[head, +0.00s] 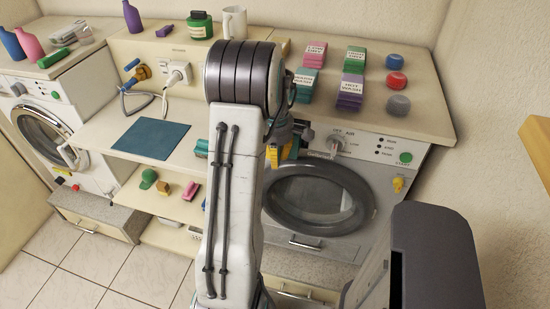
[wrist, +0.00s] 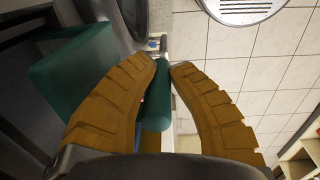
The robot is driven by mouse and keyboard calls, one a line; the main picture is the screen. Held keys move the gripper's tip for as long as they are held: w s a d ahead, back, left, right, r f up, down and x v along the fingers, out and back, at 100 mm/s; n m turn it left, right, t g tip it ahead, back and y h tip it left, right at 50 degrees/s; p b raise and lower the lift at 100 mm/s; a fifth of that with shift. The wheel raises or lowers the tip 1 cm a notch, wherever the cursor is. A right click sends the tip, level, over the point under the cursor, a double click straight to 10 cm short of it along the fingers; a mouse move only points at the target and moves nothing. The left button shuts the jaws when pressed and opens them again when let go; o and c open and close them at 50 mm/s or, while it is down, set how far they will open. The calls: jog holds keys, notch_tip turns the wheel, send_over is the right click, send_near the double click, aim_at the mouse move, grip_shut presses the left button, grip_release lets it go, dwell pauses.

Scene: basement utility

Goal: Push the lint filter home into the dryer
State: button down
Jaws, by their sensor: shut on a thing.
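The lint filter is a dark green block (wrist: 80,68) with a rounded green bar in front, in the wrist view. My gripper (wrist: 166,72) has its orange fingers closed around the green bar. In the head view my gripper (head: 284,153) is at the upper left of the dryer front, mostly behind my arm. The dryer (head: 390,176) stands at right with a dark round door (head: 317,198) and a knob. The filter is hidden in the head view. The slot is not visible, and I cannot tell how far in the filter sits.
Labelled packs (head: 352,88) and several round caps (head: 397,80) stand on the dryer top. A washer (head: 38,130) stands at far left. Between them a shelf holds a blue mat (head: 152,140). A tiled floor (head: 75,262) lies in front.

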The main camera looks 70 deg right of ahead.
jog(key=shift+d+p, duration=0.65)
jog(key=shift+d, duration=0.55)
jog(key=shift+d, duration=0.15)
jog(key=a+b, duration=0.5)
jog(key=a, duration=0.7)
dwell(1.5)
dwell(0.5)
jog(key=shift+f+b, duration=0.1)
jog(key=shift+b, duration=0.4)
jog(key=shift+d+p, duration=0.9)
jog(key=shift+d, duration=1.45)
jog(key=shift+d, duration=0.3)
